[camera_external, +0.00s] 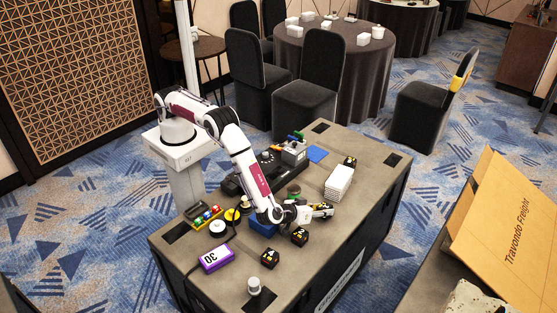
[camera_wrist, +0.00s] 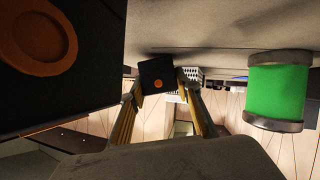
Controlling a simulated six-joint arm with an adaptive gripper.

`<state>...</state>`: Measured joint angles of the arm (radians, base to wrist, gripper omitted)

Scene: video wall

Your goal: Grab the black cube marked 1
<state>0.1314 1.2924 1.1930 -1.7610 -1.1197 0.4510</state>
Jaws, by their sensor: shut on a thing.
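My gripper (camera_external: 322,210) is low over the grey top of the black case (camera_external: 225,285), to the right of the middle in the external view. In the wrist view, my gripper (camera_wrist: 160,84) is shut on a small black cube (camera_wrist: 158,77) with an orange round mark, held between the fingertips. Its number cannot be read. Other black cubes with pale markings stand on the case: one just in front of my gripper (camera_external: 300,236), one nearer the front (camera_external: 269,258), one at the back right (camera_external: 350,161). Their numbers are too small to read.
A large black block with an orange ring (camera_wrist: 40,35) is close at the wrist view's upper left. A green cylinder (camera_wrist: 276,92) stands at its right. White stacked tiles (camera_external: 339,180), a purple box (camera_external: 216,258) and a white knob (camera_external: 254,286) occupy the case top.

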